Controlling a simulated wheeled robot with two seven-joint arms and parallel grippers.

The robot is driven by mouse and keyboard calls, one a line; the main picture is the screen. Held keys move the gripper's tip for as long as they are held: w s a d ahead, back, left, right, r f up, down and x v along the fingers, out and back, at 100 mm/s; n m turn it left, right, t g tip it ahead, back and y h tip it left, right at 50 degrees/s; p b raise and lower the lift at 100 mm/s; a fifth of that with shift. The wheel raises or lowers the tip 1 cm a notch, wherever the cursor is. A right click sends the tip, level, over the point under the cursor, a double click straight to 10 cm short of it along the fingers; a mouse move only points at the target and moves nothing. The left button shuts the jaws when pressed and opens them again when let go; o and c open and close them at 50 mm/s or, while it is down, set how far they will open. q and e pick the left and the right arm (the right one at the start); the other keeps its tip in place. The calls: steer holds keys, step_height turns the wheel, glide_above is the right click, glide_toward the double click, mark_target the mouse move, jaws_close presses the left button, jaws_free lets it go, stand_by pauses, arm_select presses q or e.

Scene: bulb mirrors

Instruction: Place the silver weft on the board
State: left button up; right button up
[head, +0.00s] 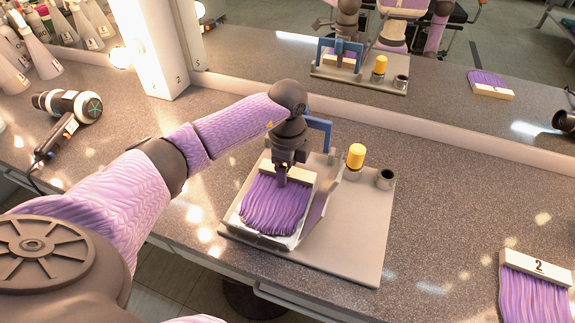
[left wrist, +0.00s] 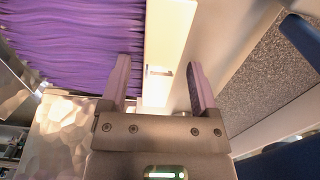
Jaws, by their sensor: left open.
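A purple hair weft (head: 272,207) with a cream top strip (head: 297,173) lies at the left side of the grey board (head: 350,240), over a pale tray-like base. My left gripper (head: 283,182) points down at the strip. In the left wrist view the open fingers (left wrist: 158,86) stand on either side of the cream strip (left wrist: 168,45), with purple strands (left wrist: 70,45) to the left. I cannot tell whether the fingers touch it. A second purple weft (head: 535,295), its strip marked 2, lies at the far right. No silver-coloured hair shows. My right gripper is not in view.
A blue frame (head: 320,128) stands behind my gripper. A hair dryer (head: 70,106) lies at left. A mirror (head: 400,85) borders the back. The counter between board and second weft is clear.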

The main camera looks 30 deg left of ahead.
arm_select(q)
steer(key=shift+r, duration=0.1)
step_height(320, 180, up, 12)
steer(key=p, duration=0.4)
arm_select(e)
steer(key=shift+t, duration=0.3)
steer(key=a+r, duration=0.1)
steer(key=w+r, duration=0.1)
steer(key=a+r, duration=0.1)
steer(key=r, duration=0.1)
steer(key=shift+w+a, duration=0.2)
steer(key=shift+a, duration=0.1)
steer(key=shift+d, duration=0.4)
